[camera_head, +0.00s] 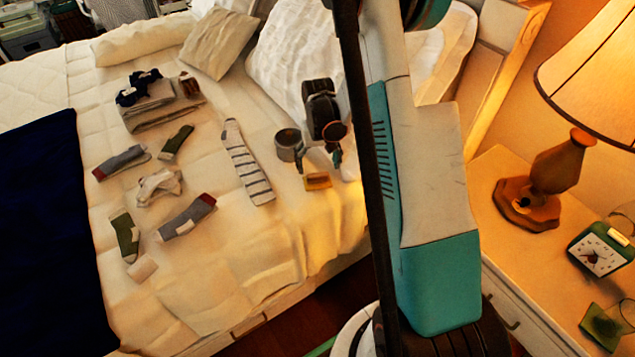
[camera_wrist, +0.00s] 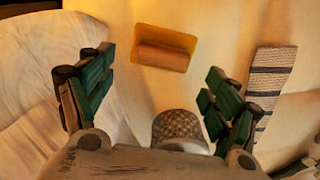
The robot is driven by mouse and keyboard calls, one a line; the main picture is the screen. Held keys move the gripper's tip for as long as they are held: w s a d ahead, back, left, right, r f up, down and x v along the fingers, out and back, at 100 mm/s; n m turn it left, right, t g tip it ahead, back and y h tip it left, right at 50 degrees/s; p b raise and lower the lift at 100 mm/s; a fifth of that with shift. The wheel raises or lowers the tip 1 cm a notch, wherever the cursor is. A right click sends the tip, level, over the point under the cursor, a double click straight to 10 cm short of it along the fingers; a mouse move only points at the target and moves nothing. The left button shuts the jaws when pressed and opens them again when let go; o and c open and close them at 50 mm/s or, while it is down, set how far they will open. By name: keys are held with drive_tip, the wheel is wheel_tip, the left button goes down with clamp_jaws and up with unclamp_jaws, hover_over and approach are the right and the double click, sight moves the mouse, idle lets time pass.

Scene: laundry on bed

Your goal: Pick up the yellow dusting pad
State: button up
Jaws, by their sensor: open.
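The yellow dusting pad (camera_head: 317,181) lies flat on the bed near its right edge. In the wrist view the pad (camera_wrist: 178,35) is a yellow rectangle with a raised, tan, bar-like part along its lower side. My gripper (camera_wrist: 160,72) is open, with green fingers spread wide to the left and right. The pad shows ahead of the fingertips, roughly centred between them, and nothing is held. In the head view my gripper (camera_head: 319,162) is just above the pad in the picture. My arm hides part of the bed's right side.
A striped sock (camera_head: 247,165) lies left of the pad and also shows in the wrist view (camera_wrist: 268,85). Several socks and a folded stack (camera_head: 160,108) lie farther left. A white pillow (camera_head: 290,65) is behind. The nightstand (camera_head: 500,180) holds a lamp (camera_head: 560,170) and clock (camera_head: 600,250).

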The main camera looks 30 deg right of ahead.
sight(317, 174)
drive_tip(key=f+b, duration=0.1)
drive_tip(key=f, duration=0.1)
drive_tip(key=f+b, duration=0.2)
drive_tip(key=f, duration=0.1)
drive_tip(key=shift+s+a+f, duration=0.1)
drive_tip(key=shift+s+a, duration=0.1)
drive_tip(key=c, duration=1.2)
drive_tip(key=shift+c, duration=0.2)
wheel_tip(317, 174, up, 20)
drive_tip(key=p, duration=0.7)
drive_tip(key=shift+p, duration=0.3)
